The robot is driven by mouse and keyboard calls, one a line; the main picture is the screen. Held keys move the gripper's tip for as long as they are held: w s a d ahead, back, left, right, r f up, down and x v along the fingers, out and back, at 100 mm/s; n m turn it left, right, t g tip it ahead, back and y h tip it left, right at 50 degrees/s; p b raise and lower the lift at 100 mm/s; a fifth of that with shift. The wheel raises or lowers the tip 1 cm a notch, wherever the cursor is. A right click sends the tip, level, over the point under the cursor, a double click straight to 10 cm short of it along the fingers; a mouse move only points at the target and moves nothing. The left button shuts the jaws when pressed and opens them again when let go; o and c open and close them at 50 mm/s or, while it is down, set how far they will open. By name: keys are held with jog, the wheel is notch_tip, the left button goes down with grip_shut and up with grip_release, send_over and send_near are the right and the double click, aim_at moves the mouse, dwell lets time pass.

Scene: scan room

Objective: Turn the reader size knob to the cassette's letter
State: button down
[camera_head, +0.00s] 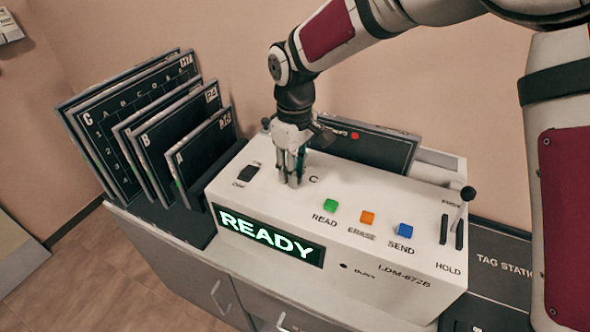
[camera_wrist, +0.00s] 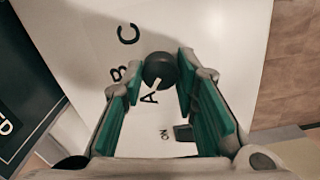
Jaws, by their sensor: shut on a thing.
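The size knob (camera_wrist: 160,70) is a small dark round knob on the reader's white top (camera_head: 270,225). In the wrist view the letters A (camera_wrist: 148,98), B (camera_wrist: 116,74) and C (camera_wrist: 128,34) stand around its left side. A pale pointer mark at the knob's lower edge appears to point at A. My gripper (camera_head: 292,178) is over the reader, its green-padded fingers (camera_wrist: 168,72) shut on the knob's sides. In the head view the fingers hide the knob, and only C shows beside it. A dark cassette (camera_head: 370,150) lies behind the reader's top; I cannot read its letter.
A rack at left holds upright cassettes marked C (camera_head: 120,110), B (camera_head: 178,135) and A (camera_head: 205,155). The reader's display (camera_head: 268,236) shows READY. Green (camera_head: 331,205), orange (camera_head: 368,217) and blue (camera_head: 405,230) buttons and a lever (camera_head: 467,195) stand to the right.

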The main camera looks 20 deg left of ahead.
jog(key=shift+n, duration=0.8)
jog(key=shift+a, duration=0.1)
jog(key=c, duration=1.2)
grip_release()
jog(key=shift+c, duration=0.2)
jog(key=shift+r, duration=0.1)
notch_tip(320, 180, up, 12)
